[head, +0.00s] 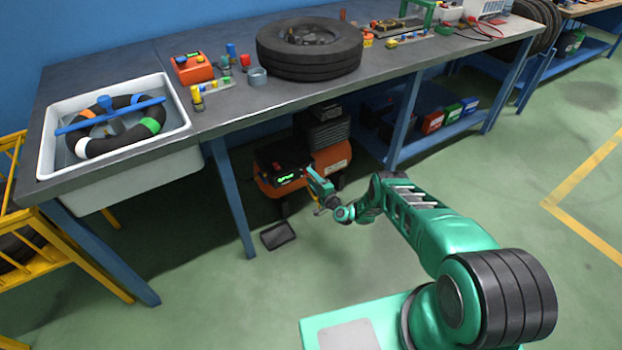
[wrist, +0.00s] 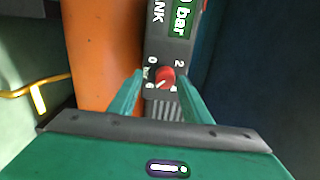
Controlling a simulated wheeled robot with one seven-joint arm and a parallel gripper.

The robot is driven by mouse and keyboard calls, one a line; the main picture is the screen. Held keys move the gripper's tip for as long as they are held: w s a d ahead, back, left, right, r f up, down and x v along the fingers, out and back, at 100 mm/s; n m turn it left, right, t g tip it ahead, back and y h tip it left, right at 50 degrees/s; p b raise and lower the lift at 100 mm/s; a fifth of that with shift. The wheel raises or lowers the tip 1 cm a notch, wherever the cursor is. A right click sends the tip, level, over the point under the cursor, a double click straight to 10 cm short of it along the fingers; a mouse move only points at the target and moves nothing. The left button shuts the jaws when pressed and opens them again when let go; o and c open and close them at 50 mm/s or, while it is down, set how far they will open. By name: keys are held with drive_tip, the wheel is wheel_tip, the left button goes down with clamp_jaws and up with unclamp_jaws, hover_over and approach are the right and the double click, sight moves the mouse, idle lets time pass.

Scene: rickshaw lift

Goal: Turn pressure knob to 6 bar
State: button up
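The red pressure knob (wrist: 166,76) sits on a dark panel in the wrist view, with numbers including 0, 2 and 6 around it. In the head view my gripper (head: 314,182) is at the orange compressor (head: 330,161) under the workbench; the knob cannot be made out there.
The workbench top (head: 225,115) overhangs the compressor, and a blue bench leg (head: 232,200) stands to its left. A blue lower shelf (head: 455,120) with boxes is on the right. The green floor on the right is clear.

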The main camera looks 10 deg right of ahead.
drive_tip(key=shift+w+r, duration=0.1)
drive_tip(key=shift+r, duration=0.05)
drive_tip(key=v, duration=1)
drive_tip(key=shift+s, duration=0.3)
drive_tip(key=shift+d, duration=0.1)
